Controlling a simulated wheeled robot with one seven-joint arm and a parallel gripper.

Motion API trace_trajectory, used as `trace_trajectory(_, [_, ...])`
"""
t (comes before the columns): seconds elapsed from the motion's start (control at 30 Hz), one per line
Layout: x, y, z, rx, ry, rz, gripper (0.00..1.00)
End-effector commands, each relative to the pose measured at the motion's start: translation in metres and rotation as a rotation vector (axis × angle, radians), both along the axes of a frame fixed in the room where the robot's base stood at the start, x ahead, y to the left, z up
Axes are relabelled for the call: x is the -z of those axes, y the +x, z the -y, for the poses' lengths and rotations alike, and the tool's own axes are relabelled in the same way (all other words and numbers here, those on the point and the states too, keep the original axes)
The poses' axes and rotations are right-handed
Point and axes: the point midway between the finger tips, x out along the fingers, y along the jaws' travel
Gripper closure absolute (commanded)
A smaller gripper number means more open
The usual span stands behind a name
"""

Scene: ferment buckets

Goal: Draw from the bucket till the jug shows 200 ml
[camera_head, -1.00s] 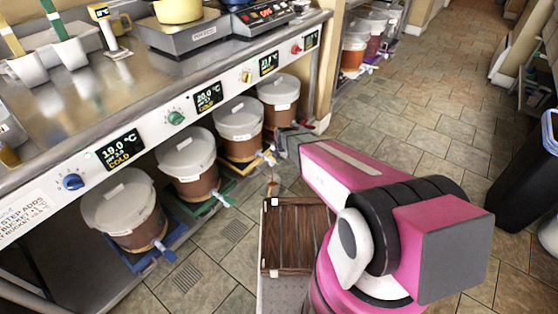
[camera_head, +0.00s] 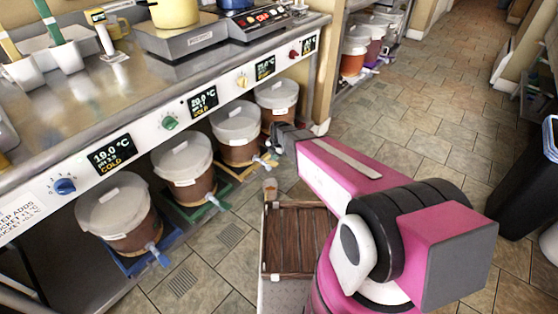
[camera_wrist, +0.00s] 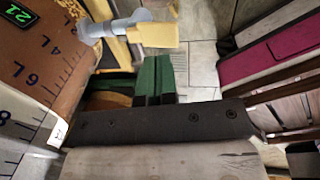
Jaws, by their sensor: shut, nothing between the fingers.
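Lidded buckets of brown liquid stand in a row under the counter: one on a blue stand (camera_head: 128,212), one on a green stand (camera_head: 183,170), one on a yellow stand (camera_head: 238,135) and one at the far end (camera_head: 277,97). My gripper (camera_head: 276,138) is beside the tap of the yellow-stand bucket. A bucket with a litre scale (camera_wrist: 40,60) fills the left there, with a grey-blue tap (camera_wrist: 110,30) over yellow. A small cup-like vessel with amber contents (camera_head: 270,188), possibly the jug, is below my gripper; its marks are unreadable.
A slatted brown wooden tray (camera_head: 300,240) lies in front of the buckets. The steel counter (camera_head: 90,100) bears white pots, a scale and a yellow pot (camera_head: 173,12). Dials and temperature displays line its edge. Tiled floor (camera_head: 420,110) is clear to the right; a dark bin (camera_head: 528,190) stands there.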

Motion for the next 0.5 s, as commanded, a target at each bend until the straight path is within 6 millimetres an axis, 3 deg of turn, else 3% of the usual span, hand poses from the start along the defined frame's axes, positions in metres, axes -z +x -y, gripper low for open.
trace_trajectory(0.5, [-0.082, 0.006, -0.006, 0.0, 0.0, 0.001, 1.0])
